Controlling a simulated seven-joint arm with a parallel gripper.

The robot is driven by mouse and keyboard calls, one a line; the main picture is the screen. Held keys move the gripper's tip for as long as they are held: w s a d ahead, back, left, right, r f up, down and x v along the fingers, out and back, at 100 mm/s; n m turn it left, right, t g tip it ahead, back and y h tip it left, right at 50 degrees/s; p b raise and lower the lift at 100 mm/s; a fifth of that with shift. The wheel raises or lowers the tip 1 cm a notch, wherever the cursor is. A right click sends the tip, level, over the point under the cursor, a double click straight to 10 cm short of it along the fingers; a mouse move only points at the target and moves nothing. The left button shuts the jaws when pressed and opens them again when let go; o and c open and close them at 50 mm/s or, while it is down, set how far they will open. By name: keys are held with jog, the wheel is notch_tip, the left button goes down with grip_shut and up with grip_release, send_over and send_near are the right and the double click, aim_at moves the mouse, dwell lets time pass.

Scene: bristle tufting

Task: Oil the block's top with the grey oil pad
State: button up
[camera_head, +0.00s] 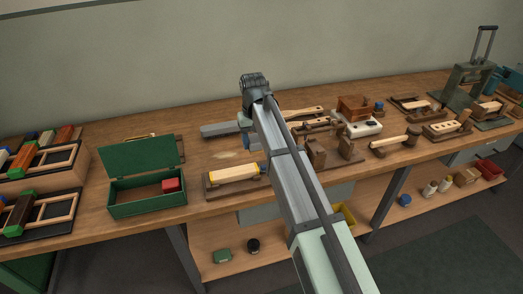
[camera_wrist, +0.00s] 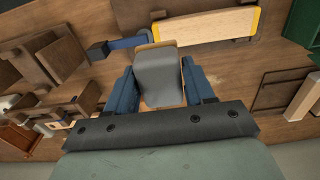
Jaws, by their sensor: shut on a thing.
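The pale wooden block (camera_head: 233,173) lies in a dark brown holder (camera_head: 213,192) near the front of the bench, with a blue part at its right end. In the wrist view the block (camera_wrist: 207,27) shows as a yellow and cream bar at the top. My gripper (camera_wrist: 158,72) has blue fingers shut on the grey oil pad (camera_wrist: 155,62). The pad's far edge appears close to the block's end in this view, but I cannot tell whether they touch. In the head view my arm hides most of my gripper and the pad.
A green open box (camera_head: 122,208) with a red block (camera_head: 172,185) stands left of the holder. Brown wooden fixtures (camera_head: 316,153) stand right of my arm. A grey bar (camera_head: 221,129) lies behind the block. Bare bench shows between the green box and the holder.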

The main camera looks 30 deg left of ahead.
jog(key=shift+s+d+f, duration=0.15)
jog(key=shift+s+d, duration=0.15)
send_over(256, 167)
jog(key=shift+f, duration=3.1)
jog(key=shift+s+a+f, duration=0.5)
jog(key=shift+f, duration=0.25)
jog(key=shift+s+a+f, duration=0.1)
jog(key=shift+s+a, duration=5.15)
jog(key=shift+a, duration=0.05)
jog(key=shift+w+d, duration=5.75)
jog(key=shift+r, duration=4.1)
